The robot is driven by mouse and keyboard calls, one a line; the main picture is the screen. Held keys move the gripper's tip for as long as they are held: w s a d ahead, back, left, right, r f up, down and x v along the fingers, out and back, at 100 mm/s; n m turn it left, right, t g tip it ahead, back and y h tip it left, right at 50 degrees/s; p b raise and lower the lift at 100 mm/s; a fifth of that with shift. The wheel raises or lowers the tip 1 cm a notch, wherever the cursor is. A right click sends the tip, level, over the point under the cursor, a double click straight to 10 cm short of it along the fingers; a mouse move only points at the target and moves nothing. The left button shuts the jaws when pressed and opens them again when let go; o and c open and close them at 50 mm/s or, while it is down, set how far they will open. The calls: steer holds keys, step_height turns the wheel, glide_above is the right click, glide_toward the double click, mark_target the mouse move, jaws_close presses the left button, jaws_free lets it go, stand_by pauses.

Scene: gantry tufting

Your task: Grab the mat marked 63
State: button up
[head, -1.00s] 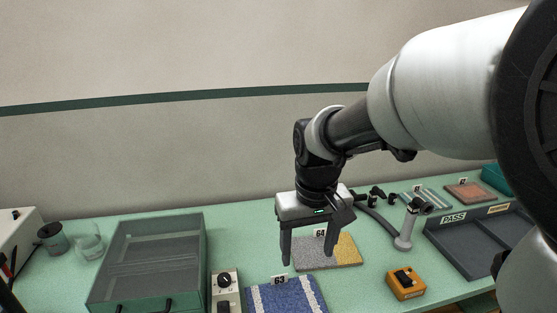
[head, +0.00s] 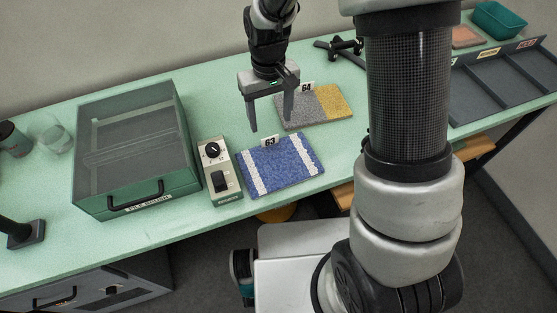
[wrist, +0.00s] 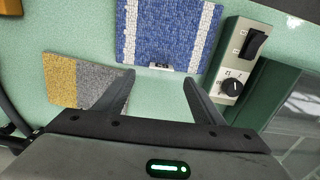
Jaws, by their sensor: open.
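The mat marked 63 (head: 280,167) is blue with two white stripes and lies flat near the front edge of the bench. Its number tag (head: 269,141) stands at its back edge. In the wrist view the mat (wrist: 168,30) lies beyond the fingertips, with its tag edge facing my gripper. My gripper (head: 270,125) is open and empty, above and behind the tag edge. In the wrist view its two fingers (wrist: 158,76) are spread apart, with bare bench between them. The fingers look apart from the mat.
A grey and yellow mat marked 64 (head: 316,107) lies behind and to the right, close to my gripper. A control box (head: 218,169) with a knob and a switch stands just left of mat 63. A clear-lidded green case (head: 137,150) is farther left. Divided dark trays (head: 500,88) are at the right.

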mark_target(270, 138)
steer(key=f, duration=0.8)
steer(key=shift+a+f, duration=0.2)
steer(key=shift+s, duration=0.1)
steer(key=c, duration=1.1)
